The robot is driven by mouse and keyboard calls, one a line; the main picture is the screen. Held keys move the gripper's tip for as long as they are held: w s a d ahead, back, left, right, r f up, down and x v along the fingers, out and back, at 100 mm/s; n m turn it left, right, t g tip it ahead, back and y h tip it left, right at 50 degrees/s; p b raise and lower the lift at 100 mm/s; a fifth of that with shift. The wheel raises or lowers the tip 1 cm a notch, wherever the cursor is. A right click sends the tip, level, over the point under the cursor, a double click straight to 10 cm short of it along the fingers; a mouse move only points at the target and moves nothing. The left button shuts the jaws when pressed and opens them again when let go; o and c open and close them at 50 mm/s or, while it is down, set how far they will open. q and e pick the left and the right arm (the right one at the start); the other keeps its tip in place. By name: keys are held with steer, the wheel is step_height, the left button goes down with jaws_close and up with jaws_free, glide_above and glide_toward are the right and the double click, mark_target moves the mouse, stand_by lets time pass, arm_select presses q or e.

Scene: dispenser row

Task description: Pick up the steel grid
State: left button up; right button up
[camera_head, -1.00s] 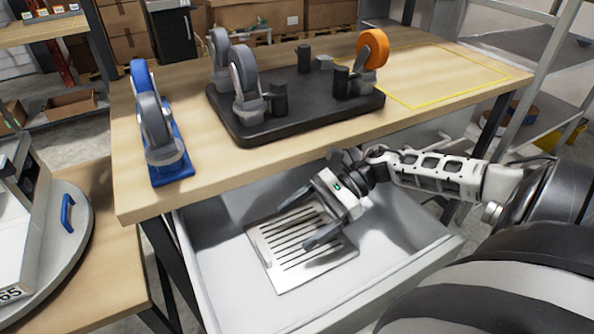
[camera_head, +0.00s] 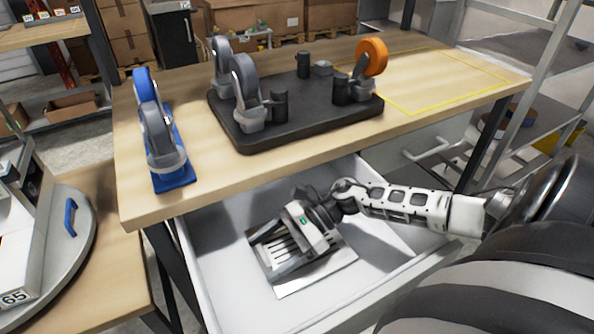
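The steel grid (camera_head: 317,277), a flat slotted metal plate, lies in the open white drawer (camera_head: 388,288) under the table. My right gripper (camera_head: 262,257) reaches in from the right and is over the grid, pointing down and left. Its two fingers are apart, one near the grid's far left edge and one across its near left part. I cannot tell whether the fingertips touch the grid. The gripper hides much of the grid's middle and far side. My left gripper is not in view.
The wooden tabletop (camera_head: 203,200) overhangs the back of the drawer. On it stand a black base (camera_head: 310,118) with grey and orange wheels, and a blue stand (camera_head: 175,178) with wheels. A yellow outlined area (camera_head: 435,82) at the right is empty.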

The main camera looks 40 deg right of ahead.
steer(key=c, duration=0.9)
steer(key=shift+r, duration=0.15)
